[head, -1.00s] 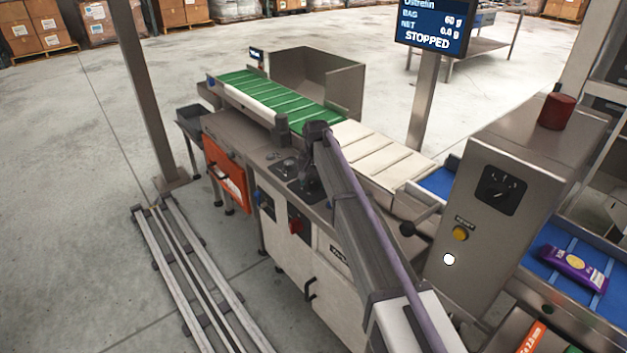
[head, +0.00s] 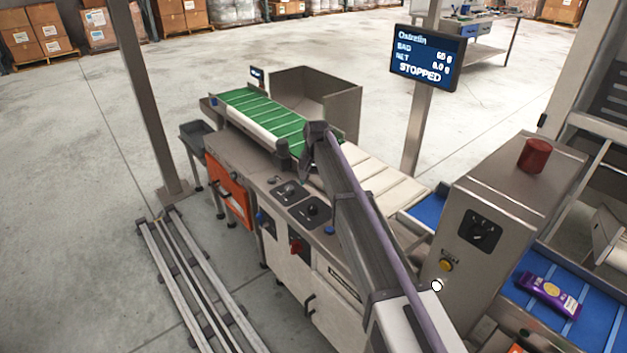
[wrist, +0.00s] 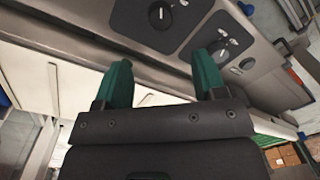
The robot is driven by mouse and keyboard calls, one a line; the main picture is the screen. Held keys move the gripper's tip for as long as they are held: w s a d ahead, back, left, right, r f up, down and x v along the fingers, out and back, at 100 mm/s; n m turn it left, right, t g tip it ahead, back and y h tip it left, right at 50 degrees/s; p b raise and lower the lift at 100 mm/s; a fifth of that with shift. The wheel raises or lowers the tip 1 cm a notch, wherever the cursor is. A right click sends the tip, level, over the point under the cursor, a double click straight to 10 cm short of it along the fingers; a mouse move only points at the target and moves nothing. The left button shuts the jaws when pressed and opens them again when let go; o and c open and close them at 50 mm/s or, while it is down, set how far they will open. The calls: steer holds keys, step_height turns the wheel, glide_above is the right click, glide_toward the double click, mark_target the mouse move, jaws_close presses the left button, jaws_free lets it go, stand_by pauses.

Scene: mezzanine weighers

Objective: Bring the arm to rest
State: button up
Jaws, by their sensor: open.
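My arm reaches up and away from the lower right of the head view, over the steel machine. Its dark end (head: 312,148) is in front of the machine top and the green belt's near end; the fingers cannot be made out there. In the wrist view my gripper (wrist: 163,78) shows two green-tipped fingers spread apart with nothing between them. Beyond the fingers are the steel panel (wrist: 265,85) with black dial plates and, to the left, cream belt slats (wrist: 80,88). The fingers appear clear of the panel.
A green belt (head: 262,117) and cream slatted belt (head: 375,180) run along the machine. A screen (head: 427,62) reads STOPPED. A control cabinet (head: 505,215) stands right of my arm, and a purple packet (head: 548,295) lies on a blue belt. Floor rails (head: 190,280) lie left.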

steer(key=shift+f, duration=0.1)
steer(key=s+d+r+p, duration=0.2)
steer(key=s+d, duration=0.5)
steer(key=s, duration=0.5)
steer(key=s+d+r+p, duration=0.3)
steer(key=s+d, duration=0.5)
steer(key=s, duration=0.4)
steer(key=s+d+r+n+p, duration=0.1)
steer(key=s+d+r+p, duration=0.2)
steer(key=s+d, duration=0.4)
steer(key=s, duration=0.5)
steer(key=shift+s+d+r+h, duration=0.25)
steer(key=shift+s+r+h, duration=0.05)
steer(key=shift+r, duration=0.05)
